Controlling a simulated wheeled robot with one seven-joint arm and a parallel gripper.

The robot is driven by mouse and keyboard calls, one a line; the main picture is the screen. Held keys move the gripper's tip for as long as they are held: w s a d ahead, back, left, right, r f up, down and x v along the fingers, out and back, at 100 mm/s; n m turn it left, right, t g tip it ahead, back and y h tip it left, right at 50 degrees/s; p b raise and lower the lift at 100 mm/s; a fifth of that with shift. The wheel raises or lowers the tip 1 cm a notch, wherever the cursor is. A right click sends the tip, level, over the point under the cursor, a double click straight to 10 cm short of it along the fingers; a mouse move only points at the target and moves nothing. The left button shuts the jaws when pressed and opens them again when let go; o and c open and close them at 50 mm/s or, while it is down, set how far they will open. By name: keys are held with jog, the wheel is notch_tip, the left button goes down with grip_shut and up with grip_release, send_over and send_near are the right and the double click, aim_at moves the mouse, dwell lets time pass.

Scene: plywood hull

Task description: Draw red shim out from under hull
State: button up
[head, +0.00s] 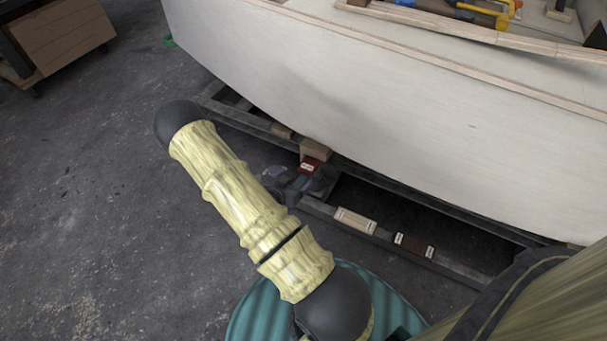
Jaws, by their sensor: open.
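The red shim (309,165) has a pale label. It shows at the front of a brown wooden block (315,149) beneath the white plywood hull (330,105). Its far part is hidden. My gripper (303,180) is dark and open, just in front of the shim's near end. My arm crosses the middle of the view and partly covers the gripper. I cannot tell whether the fingers touch the shim or stand on both sides of it.
A dark cradle frame (460,269) runs under the hull. Tools, including an orange-yellow one (485,12), lie on the hull. A wooden cabinet (62,38) stands back left; the left floor is clear.

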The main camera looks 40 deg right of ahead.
aim_at(305, 169)
jog(key=b+x, duration=0.2)
jog(key=x, duration=0.5)
jog(key=shift+w+d+f+b, duration=0.1)
jog(key=shift+b, duration=0.2)
jog(key=shift+c, duration=0.2)
jog(key=c, duration=1)
